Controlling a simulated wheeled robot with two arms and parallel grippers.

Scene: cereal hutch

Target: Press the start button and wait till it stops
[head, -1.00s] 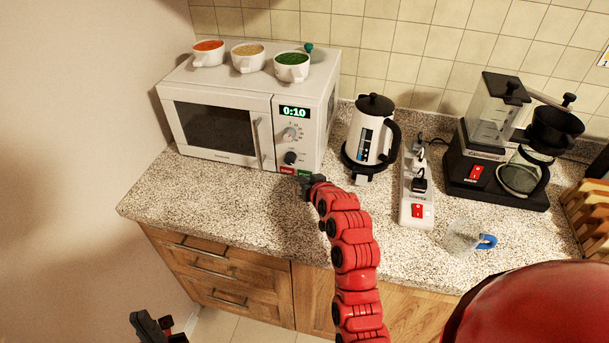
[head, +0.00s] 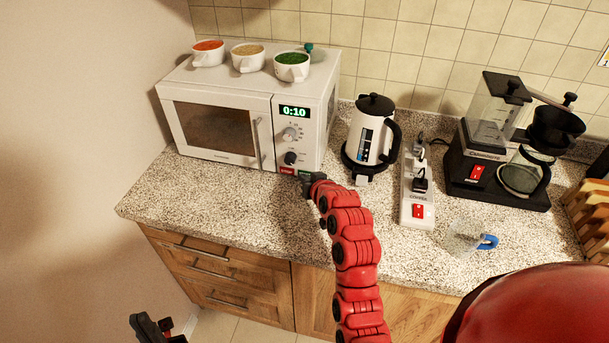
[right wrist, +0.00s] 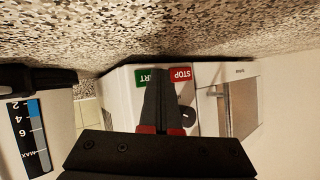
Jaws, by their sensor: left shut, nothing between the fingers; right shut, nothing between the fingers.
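The white microwave (head: 240,165) stands at the back left of the counter. Its display (head: 294,112) reads 0:10, and its door window (head: 215,128) glows brownish from inside. In the right wrist view, upside down, the green START button (right wrist: 144,79) and red STOP button (right wrist: 180,74) sit side by side. My right gripper (head: 309,184) is shut and empty. Its fingertips (right wrist: 163,75) overlap the inner edge of START; I cannot tell whether they touch it. My left gripper (head: 150,325) is shut and empty, low at the left in front of the drawers.
Several cups, including the green-filled one (head: 292,68), stand on top of the microwave. To its right are a white kettle (head: 366,135), a power strip (head: 417,195) and a coffee maker (head: 480,170). A clear mug (head: 463,237) lies near the front. The counter's left front is clear.

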